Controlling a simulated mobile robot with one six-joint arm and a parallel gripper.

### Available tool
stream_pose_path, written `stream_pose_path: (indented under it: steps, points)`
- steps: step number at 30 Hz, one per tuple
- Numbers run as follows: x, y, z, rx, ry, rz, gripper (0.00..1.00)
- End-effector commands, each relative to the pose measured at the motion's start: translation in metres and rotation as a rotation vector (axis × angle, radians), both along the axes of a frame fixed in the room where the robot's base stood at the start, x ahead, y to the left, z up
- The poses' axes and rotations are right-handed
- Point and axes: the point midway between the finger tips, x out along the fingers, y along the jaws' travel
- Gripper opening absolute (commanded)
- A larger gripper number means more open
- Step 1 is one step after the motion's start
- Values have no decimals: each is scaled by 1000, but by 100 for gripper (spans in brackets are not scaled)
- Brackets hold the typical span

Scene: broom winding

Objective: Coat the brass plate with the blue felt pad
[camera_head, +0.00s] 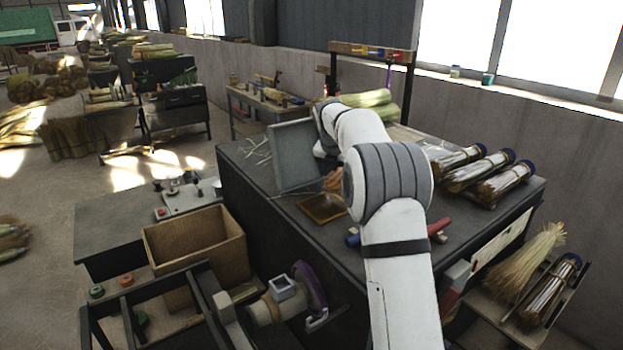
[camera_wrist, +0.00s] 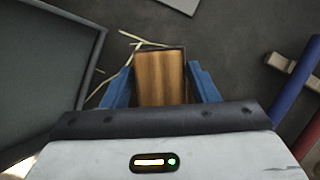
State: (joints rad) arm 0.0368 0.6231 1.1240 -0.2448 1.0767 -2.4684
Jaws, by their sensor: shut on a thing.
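The brass plate (camera_head: 322,208) lies flat in a dark frame on the dark bench top, in the head view. My gripper (camera_wrist: 160,78) is shut on a brown wooden block (camera_wrist: 160,80), with one blue finger on each side of it. In the head view the block (camera_head: 333,181) shows small beside my arm, above the far right part of the plate. I cannot tell whether it touches the plate. No blue felt is clearly seen; the block's underside is hidden. In the wrist view the block hides most of what lies beneath it.
A grey upright panel (camera_head: 297,156) stands just behind and left of the plate. A blue rod (camera_wrist: 299,80) and a red rod (camera_head: 440,227) lie to the right. Wrapped bundles (camera_head: 478,170) lie at the bench's right. Pale straws (camera_head: 258,150) lie at the back left.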

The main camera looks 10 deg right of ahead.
Motion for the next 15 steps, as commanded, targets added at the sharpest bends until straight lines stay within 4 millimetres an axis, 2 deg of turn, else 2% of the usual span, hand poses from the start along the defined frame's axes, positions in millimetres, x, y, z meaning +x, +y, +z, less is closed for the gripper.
stream_pose_path:
  steps: [7, 15]
  points:
    - [1, 1, 23, 0, -3, 1, 36]
    - [0, 1, 37, 0, 0, 1, 36]
